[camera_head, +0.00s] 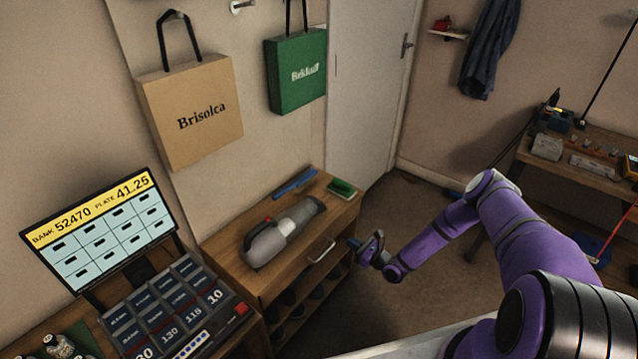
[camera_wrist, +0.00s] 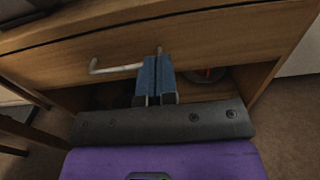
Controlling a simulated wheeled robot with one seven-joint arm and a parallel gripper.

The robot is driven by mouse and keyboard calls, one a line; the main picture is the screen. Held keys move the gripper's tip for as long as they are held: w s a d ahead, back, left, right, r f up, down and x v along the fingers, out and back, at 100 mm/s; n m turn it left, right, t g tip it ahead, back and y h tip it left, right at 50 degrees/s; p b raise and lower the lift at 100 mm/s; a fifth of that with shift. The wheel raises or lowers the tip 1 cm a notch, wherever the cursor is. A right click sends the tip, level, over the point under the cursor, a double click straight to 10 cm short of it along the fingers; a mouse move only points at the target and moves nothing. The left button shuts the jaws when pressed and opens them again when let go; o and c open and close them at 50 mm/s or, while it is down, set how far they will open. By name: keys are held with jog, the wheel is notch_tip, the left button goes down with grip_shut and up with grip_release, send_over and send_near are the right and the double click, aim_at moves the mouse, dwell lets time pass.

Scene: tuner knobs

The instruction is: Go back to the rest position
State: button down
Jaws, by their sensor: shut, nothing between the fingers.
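My gripper (camera_head: 366,243) is at the end of my purple arm, in front of the wooden cabinet (camera_head: 262,296) at its right side. In the wrist view my gripper (camera_wrist: 157,75) shows two blue fingertips pressed together with nothing between them. A drawer front (camera_wrist: 215,50) with a light metal handle (camera_wrist: 112,69) fills the upper part of that view. The fingertips overlap the right end of the handle in the picture; I cannot tell whether they touch it. In the head view the handle (camera_head: 320,251) is left of my gripper, with a gap between them.
A screen (camera_head: 103,232) and a keypad panel (camera_head: 172,308) stand at left. A workbench (camera_head: 588,152) is at far right. Open floor (camera_head: 405,215) lies between.

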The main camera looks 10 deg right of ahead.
jog(key=w+a+r+n+g+y, duration=0.1)
jog(key=r+n+g+y, duration=0.2)
jog(key=r, duration=0.5)
jog(key=w+r+n+g, duration=0.2)
jog(key=r+n+g, duration=0.15)
jog(key=r, duration=0.35)
jog(key=w+a+r+n+g+y, duration=0.1)
jog(key=r+n+g+y, duration=0.1)
jog(key=r+n, duration=0.45)
jog(key=s+a+r+n+g+h, duration=0.1)
jog(key=s+r+n+g+h, duration=0.2)
jog(key=r, duration=0.9)
jog(key=s+a+r+n+g+h, duration=0.25)
jog(key=s+r+n, duration=0.2)
jog(key=r, duration=0.85)
jog(key=s+d+r+n+h, duration=0.2)
jog(key=s+r+n+h, duration=0.35)
jog(key=s+r, duration=1.2)
jog(key=s+d+r+n+t+h, duration=0.1)
jog(key=s+d+r+t+h, duration=0.1)
jog(key=s, duration=0.6)
jog(key=s+d+r+n+t+h, duration=0.1)
jog(key=s+d+r+t+h, duration=0.2)
jog(key=s, duration=0.6)
jog(key=shift+v, duration=0.9)
jog(key=shift+w+d+r, duration=0.1)
jog(key=shift+w, duration=0.1)
